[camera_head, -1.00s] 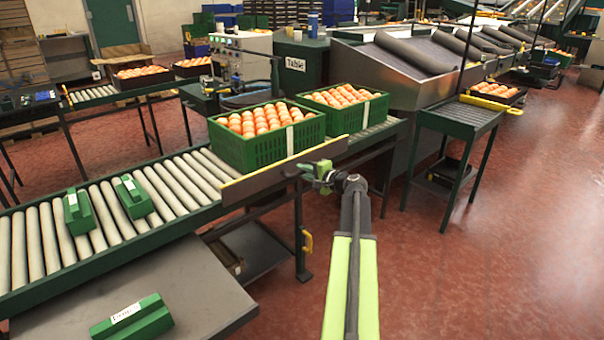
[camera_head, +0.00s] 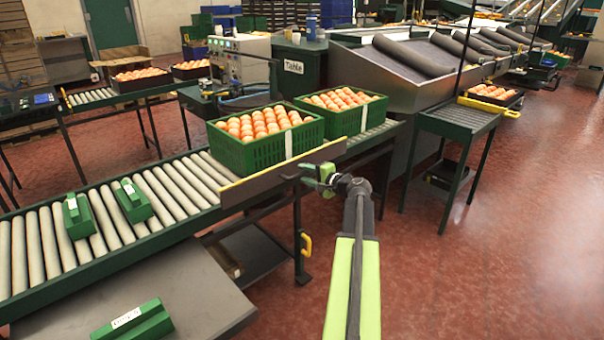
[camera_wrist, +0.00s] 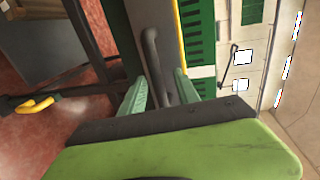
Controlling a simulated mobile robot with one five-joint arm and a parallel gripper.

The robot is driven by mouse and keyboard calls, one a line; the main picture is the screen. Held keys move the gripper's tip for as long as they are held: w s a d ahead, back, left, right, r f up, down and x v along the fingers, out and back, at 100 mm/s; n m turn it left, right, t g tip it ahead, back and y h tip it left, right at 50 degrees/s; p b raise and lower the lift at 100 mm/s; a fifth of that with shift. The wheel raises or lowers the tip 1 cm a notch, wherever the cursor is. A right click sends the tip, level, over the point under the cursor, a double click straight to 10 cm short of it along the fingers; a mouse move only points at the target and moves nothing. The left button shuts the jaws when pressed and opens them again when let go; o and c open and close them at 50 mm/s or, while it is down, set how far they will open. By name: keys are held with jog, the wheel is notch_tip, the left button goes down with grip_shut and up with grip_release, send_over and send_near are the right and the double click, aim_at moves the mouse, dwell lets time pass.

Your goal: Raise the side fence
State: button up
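The side fence (camera_head: 262,182) is a long grey-brown panel with a yellow upper edge, along the near side of the roller conveyor. A dark bent handle bar (camera_wrist: 151,50) shows beside a yellow edge in the wrist view. My gripper (camera_head: 309,172) is at the fence's outer face, towards its right end. In the wrist view, my gripper's two green fingers (camera_wrist: 160,80) stand apart with the bar between them. I see gaps between the fingers and the bar. The contact at the fence is too small to tell in the head view.
Two green crates of oranges (camera_head: 250,152) (camera_head: 350,118) stand on the conveyor (camera_head: 175,190) just behind the fence. Green blocks (camera_head: 78,216) lie on the rollers to the left. A grey shelf (camera_head: 200,290) juts out at the lower left. The red floor is open at the right.

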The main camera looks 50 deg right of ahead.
jog(key=p+v, duration=0.2)
jog(key=v, duration=1.3)
jog(key=shift+s+p, duration=0.25)
jog(key=shift+p, duration=0.15)
jog(key=shift+a+r, duration=0.1)
